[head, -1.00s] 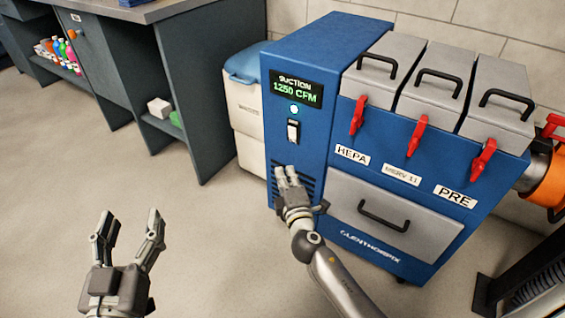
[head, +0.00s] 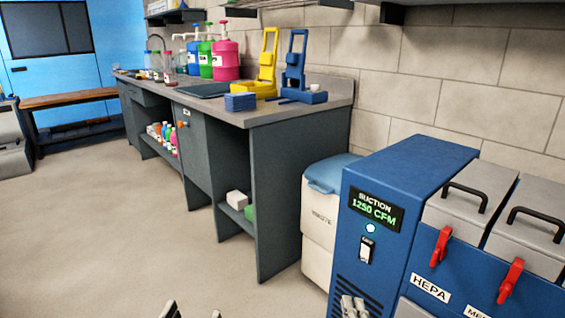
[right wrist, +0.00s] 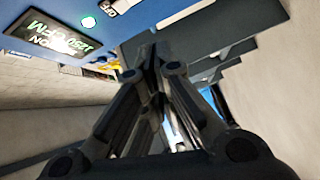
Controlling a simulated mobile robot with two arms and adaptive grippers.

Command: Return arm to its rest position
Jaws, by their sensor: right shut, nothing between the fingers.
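My right gripper (head: 352,306) shows at the bottom edge of the head view, in front of the vented front of the blue suction unit (head: 392,170). Its fingers are together with nothing between them. In the right wrist view its fingers (right wrist: 153,62) also meet at the tips, with the blue unit behind at upper left. Only the fingertips of my left gripper (head: 192,313) show at the bottom edge, spread apart and empty. Most of both arms is out of the head view. The unit's display (head: 376,209) reads suction 1250 CFM, above a lit round light and a switch (head: 366,250).
A white waste bin (head: 318,225) with a blue lid stands left of the unit. A grey counter (head: 290,118) with bottles and yellow and blue stands runs along the wall. Red latches (head: 440,246) stick out from the unit's front. The floor at left is clear.

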